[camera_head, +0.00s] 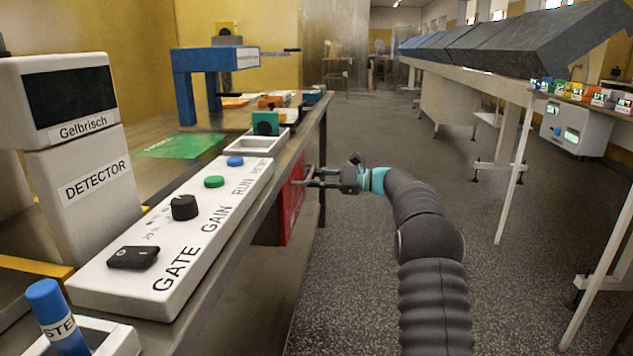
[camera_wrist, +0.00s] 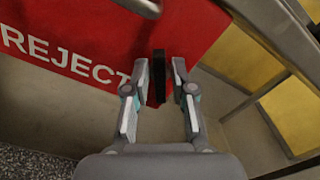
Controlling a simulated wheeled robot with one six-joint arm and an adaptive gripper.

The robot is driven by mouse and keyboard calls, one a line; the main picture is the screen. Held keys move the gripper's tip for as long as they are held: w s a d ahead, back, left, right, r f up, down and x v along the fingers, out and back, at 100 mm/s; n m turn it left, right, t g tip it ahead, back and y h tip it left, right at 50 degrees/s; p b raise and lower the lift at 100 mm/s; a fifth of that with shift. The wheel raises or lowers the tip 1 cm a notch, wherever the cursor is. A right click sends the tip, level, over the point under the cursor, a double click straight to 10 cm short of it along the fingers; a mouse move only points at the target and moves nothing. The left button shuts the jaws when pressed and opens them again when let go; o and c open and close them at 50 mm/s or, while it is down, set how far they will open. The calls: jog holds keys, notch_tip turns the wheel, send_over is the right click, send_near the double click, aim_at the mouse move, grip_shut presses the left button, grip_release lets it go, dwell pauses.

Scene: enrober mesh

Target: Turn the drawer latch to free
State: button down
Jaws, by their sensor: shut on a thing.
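The red drawer front (camera_wrist: 95,35) with white REJECT lettering fills the upper left of the wrist view. It also shows below the bench edge in the head view (camera_head: 291,208). The black drawer latch (camera_wrist: 159,72) is a narrow bar near the drawer's right end and stands upright in the wrist view. My gripper (camera_wrist: 161,84) has one finger on each side of the latch and is shut on it. In the head view my gripper (camera_head: 310,178) reaches leftward to the drawer front, and the latch cannot be made out there.
A pale drawer handle (camera_wrist: 140,6) is at the wrist view's top edge. A metal bench leg or rail (camera_wrist: 270,25) runs close by on the right. Above the drawer is the white control panel (camera_head: 180,235) with knob and buttons. The aisle floor (camera_head: 360,130) is open.

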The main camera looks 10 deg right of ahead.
jog(key=n+b, duration=0.2)
jog(key=n, duration=0.2)
jog(key=n+b, duration=0.2)
jog(key=n, duration=0.1)
jog(key=n+b, duration=0.2)
jog(key=n, duration=0.2)
jog(key=shift+s+a+f+n, duration=0.1)
jog(key=shift+s+f+n, duration=0.1)
jog(key=shift+f+n, duration=0.15)
dwell(0.4)
jog(key=c, duration=1.2)
grip_release()
jog(key=v, duration=1.2)
jog(key=shift+r, duration=0.1)
